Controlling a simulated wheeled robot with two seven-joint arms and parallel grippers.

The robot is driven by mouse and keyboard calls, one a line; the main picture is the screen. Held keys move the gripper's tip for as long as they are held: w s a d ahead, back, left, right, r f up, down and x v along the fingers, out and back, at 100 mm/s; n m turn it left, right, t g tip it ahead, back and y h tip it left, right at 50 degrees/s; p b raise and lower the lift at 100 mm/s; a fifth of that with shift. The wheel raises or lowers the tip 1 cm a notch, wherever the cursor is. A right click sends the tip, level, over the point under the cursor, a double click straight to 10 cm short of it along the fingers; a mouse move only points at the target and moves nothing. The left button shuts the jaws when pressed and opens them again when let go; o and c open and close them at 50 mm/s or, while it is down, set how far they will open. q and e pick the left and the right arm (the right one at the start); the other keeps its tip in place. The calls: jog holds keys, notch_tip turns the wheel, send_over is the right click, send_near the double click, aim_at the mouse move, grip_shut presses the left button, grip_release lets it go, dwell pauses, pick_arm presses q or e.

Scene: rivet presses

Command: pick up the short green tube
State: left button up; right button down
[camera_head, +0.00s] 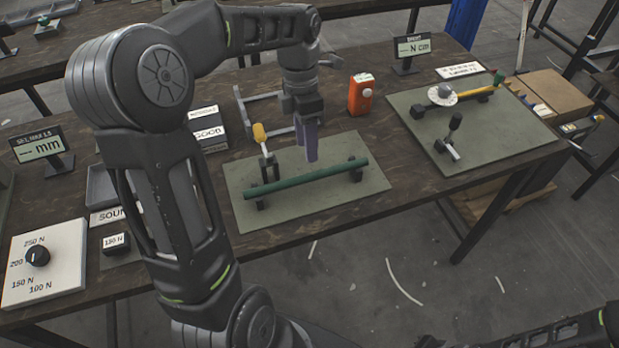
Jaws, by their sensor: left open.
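A green tube (305,179) lies across two black supports on the left grey-green mat (345,201). It runs from lower left to upper right, and I cannot judge its length against another green tube, as I see none. My left gripper (311,157) points down with its purple fingers just behind the middle of the tube in the picture. The fingers are empty and apart from the tube; their gap is hard to see from here. Of my right arm only dark links show at the bottom right; its gripper is out of view.
A yellow-headed tool (260,134) stands at the mat's left. An orange device (360,94) stands behind the mat. The right mat (490,145) holds a yellow tube (479,91) with a white disc and a black-knobbed clamp (453,128). A dial panel (45,262) is at left.

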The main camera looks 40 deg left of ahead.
aim_at(309, 174)
pick_arm(q)
jog(key=shift+f, duration=0.1)
jog(key=shift+s+d+f, duration=0.1)
jog(key=shift+f, duration=0.5)
jog(key=shift+s+d+f, duration=0.1)
jog(key=shift+f, duration=0.5)
jog(key=f, duration=0.1)
jog(key=f+p, duration=0.1)
jog(key=f, duration=0.3)
jog(key=shift+s+d+f, duration=0.1)
jog(key=shift+s+d, duration=0.1)
jog(key=shift+d, duration=0.15)
jog(key=shift+c, duration=0.4)
grip_shut()
